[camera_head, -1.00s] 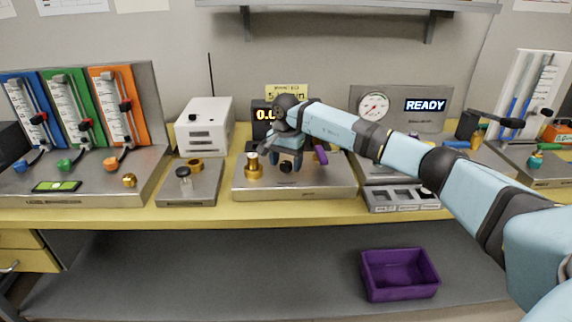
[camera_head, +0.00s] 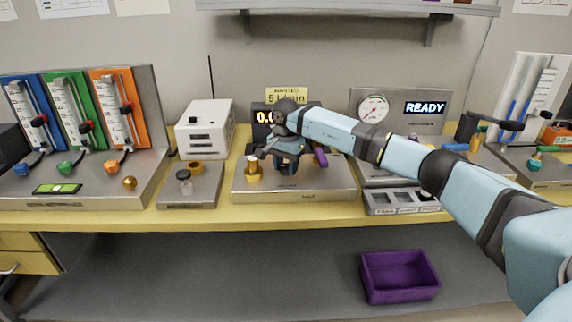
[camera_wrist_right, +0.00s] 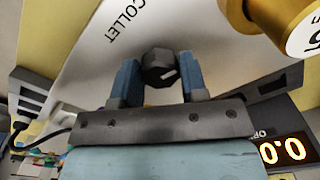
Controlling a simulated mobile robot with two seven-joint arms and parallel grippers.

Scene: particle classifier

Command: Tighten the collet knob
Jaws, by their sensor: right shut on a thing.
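The collet knob (camera_wrist_right: 158,66) is a small black knob with a white mark, on the metal plate with the printed word COLLET. In the right wrist view it sits between the two blue-grey fingers of my right gripper (camera_wrist_right: 158,80), which is shut on it. In the head view my right gripper (camera_head: 287,168) points down at the middle of the metal instrument base (camera_head: 325,184), and its fingers hide the knob. My left gripper is not in view.
A brass fitting (camera_head: 253,170) stands close left of the gripper, and a purple part (camera_head: 320,157) is close right. A purple bin (camera_head: 400,276) sits on the lower shelf.

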